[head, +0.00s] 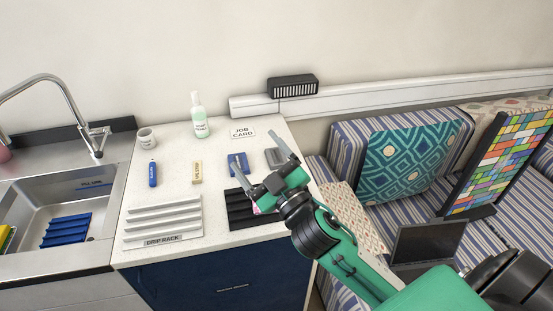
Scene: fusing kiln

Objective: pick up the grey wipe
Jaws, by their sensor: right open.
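The grey wipe (275,158) looks like a small dark grey square lying flat on the white counter, toward its right edge. My right gripper (255,148) reaches over the counter from the lower right, its two fingers spread with nothing between them. One finger runs close past the right side of the grey wipe in the picture, and the other crosses a blue square (231,168). I cannot tell how high the fingers are above the counter. My left gripper is not in view.
A black ribbed rack (237,212) lies partly under my right gripper. The white drip rack (163,222), a blue tube (153,174), a tan block (197,172), a mug (146,138), a bottle (199,118) and a job card (243,132) share the counter. A sink (28,190) is left.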

